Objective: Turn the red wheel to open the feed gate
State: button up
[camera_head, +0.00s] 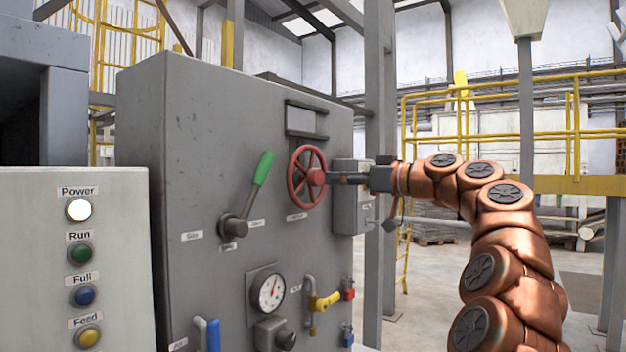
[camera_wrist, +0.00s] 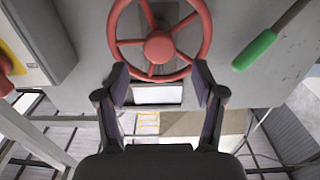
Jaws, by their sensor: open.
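The red wheel (camera_head: 314,177) is spoked and mounted on the front of the grey cabinet (camera_head: 200,130). In the wrist view, the red wheel (camera_wrist: 158,47) fills the top middle with its round hub and spokes in sight. My gripper (camera_head: 331,178) is level with the hub, in front of the wheel. In the wrist view, my gripper (camera_wrist: 160,80) is open, its two fingers apart near the lower rim, with nothing held between them. I cannot tell whether a fingertip touches the rim. The feed gate is not identifiable.
A lever with a green handle (camera_head: 263,168) sits left of the wheel. A gauge (camera_head: 268,291) and a yellow valve handle (camera_head: 325,301) are below. A grey box (camera_head: 352,215) is at the cabinet's right. A button panel (camera_head: 120,270) stands at left.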

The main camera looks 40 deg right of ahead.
aim_at(320, 176)
jog(key=p+x, duration=0.2)
jog(key=x, duration=0.4)
jog(key=shift+w+r, duration=0.1)
jog(key=shift+w, duration=0.1)
jog(key=shift+w+a, duration=0.25)
jog(key=shift+w, duration=0.15)
grip_shut()
